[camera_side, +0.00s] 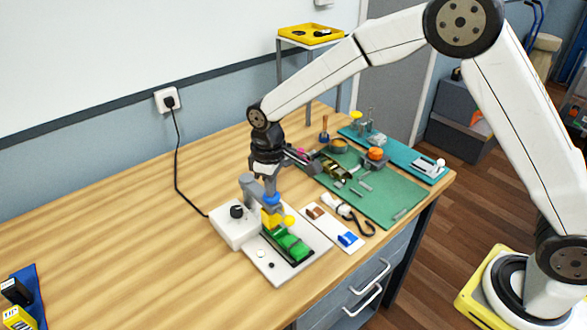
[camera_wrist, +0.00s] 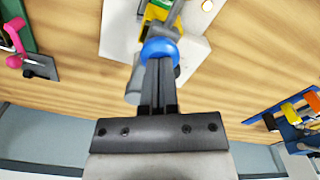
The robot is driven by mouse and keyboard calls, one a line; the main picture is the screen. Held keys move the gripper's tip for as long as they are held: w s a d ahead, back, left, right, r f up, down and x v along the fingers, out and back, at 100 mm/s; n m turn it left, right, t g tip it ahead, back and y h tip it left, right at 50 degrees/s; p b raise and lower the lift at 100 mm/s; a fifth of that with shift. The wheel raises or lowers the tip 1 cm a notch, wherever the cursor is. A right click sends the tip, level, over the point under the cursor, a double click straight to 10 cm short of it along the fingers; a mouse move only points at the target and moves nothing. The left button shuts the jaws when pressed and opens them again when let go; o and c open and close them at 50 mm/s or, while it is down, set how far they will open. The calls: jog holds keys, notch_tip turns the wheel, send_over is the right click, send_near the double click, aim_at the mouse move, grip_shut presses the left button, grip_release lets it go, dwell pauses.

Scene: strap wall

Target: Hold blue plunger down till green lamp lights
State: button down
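The blue plunger's round head (camera_side: 272,199) sits on the grey and yellow fixture of the white base plate (camera_side: 312,262). In the wrist view the blue head (camera_wrist: 159,50) is straight beyond my fingertips. My gripper (camera_side: 270,188) points down over it. Its two fingers (camera_wrist: 158,66) are together with nothing visible between them. The tips are at the head; whether they press it, I cannot tell. A green block (camera_side: 292,245) lies in a dark slot of the plate. I cannot make out a lit green lamp; a small pale disc (camera_side: 262,253) on the plate looks unlit.
A white box with a black knob (camera_side: 236,212) adjoins the plate, its cable running to a wall socket (camera_side: 168,99). A yellow ball (camera_side: 289,221) is close beside the plunger. A white card (camera_side: 333,228) and a green mat (camera_side: 392,198) with parts lie right. The left table is largely clear.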

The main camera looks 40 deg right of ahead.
jog(key=shift+s+f, duration=0.15)
jog(key=shift+f, duration=0.2)
dwell(2.6)
jog(key=shift+r, duration=3.7)
jog(key=shift+d, duration=0.1)
jog(key=shift+s+d, duration=0.25)
jog(key=shift+d, duration=0.25)
jog(key=s+d+f+m+t, duration=0.1)
jog(key=s+d+f+m, duration=0.1)
jog(key=s+d, duration=0.4)
jog(key=s+d+f+m+t, duration=0.1)
jog(key=s+d+m, duration=0.3)
jog(key=s, duration=0.8)
jog(key=d+f, duration=0.1)
jog(key=d, duration=0.1)
jog(key=shift+s+d+f+t, duration=0.3)
jog(key=shift+d+f, duration=0.05)
jog(key=shift+d, duration=0.05)
jog(key=c, duration=1.3)
grip_release()
